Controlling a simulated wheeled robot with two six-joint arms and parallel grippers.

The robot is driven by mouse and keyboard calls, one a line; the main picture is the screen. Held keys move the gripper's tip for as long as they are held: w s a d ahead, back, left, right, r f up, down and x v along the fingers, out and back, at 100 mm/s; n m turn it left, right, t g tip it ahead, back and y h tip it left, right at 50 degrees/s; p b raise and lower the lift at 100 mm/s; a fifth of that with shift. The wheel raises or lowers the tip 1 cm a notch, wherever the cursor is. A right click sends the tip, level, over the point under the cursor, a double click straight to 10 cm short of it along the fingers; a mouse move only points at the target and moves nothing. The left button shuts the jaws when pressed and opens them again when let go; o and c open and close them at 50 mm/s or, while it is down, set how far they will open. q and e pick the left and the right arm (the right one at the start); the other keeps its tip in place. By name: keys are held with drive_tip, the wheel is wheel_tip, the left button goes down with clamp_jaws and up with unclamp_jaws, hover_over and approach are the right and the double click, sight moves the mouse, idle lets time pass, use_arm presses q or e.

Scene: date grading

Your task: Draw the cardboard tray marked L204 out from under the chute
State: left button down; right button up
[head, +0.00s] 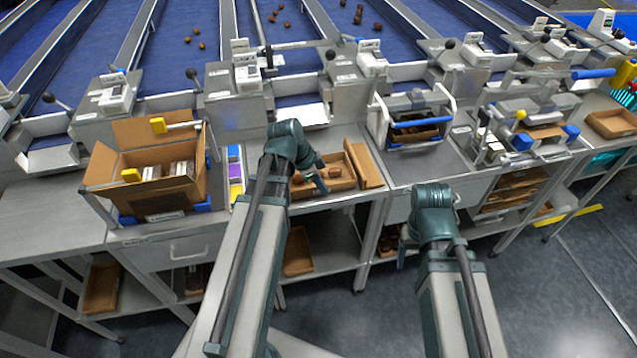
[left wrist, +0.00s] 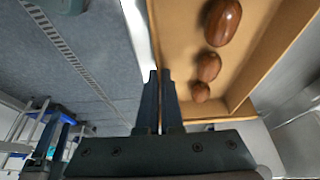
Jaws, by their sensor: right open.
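The cardboard tray (head: 345,184) lies on the bench in front of a metal chute (head: 302,116), with several brown dates in it. My left arm hides part of it, and I cannot read a mark on it. My left gripper (head: 321,184) is at the tray's near side. In the left wrist view, my left gripper (left wrist: 160,75) has its fingers nearly together on the wall of the tray (left wrist: 184,75), with dates beside them. My right gripper (head: 401,262) is open, low in front of the bench and away from the tray.
A large open carton (head: 160,188) is to the left, past a coloured card strip (head: 235,172). A metal device with a blue handle (head: 415,122) stands to the right. Bench front edge is close to the tray.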

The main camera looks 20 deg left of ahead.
use_arm(q)
drive_tip(key=shift+s+d, duration=0.1)
drive_tip(key=shift+s, duration=0.05)
drive_tip(key=c, duration=1.5)
unclamp_jaws()
drive_tip(key=o, duration=0.5)
drive_tip(key=p+v, duration=1.2)
drive_tip(key=v, duration=0.1)
drive_tip(key=shift+r+p, duration=0.35)
drive_tip(key=shift+p, duration=0.05)
drive_tip(key=s+d+f+n+g+y, duration=0.1)
drive_tip(key=s+d+n+y, duration=0.1)
drive_tip(key=d, duration=0.8)
drive_tip(key=s+d+f+n+g+y+b, duration=0.1)
drive_tip(key=s+d+n+y, duration=0.2)
drive_tip(key=d, duration=0.7)
drive_tip(key=s+n, duration=0.2)
drive_tip(key=s, duration=0.2)
drive_tip(key=shift+d+f+g, duration=0.25)
drive_tip(key=shift+g, duration=0.15)
